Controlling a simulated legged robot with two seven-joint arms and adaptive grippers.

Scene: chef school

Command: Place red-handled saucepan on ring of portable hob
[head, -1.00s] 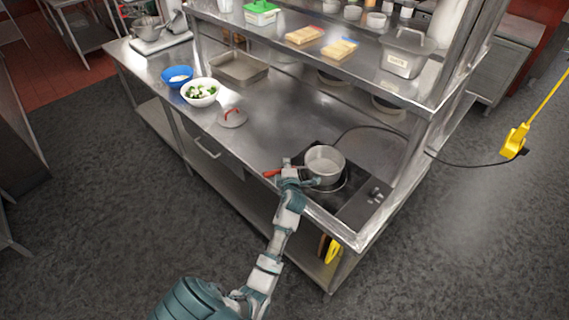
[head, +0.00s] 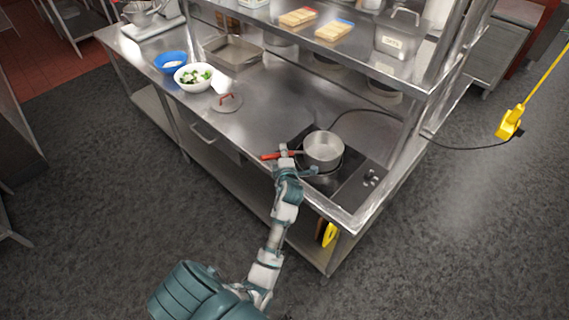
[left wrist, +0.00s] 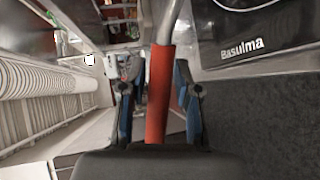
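The saucepan (head: 323,147), pale metal with a red handle (head: 269,156), is over the ring (head: 324,177) of the portable hob (head: 352,191) at the counter's front right corner. The ring's front edge shows below the pan; I cannot tell whether the pan fully rests on it. The handle points left. My left gripper (head: 299,161) is at the handle beside the pan. In the left wrist view the red handle (left wrist: 159,95) runs between its two spread fingers, with small gaps on both sides. My right gripper is not in view.
A shelf (head: 345,62) overhangs the counter's back. The middle of the counter is clear. A black cable (head: 385,114) runs behind the hob.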

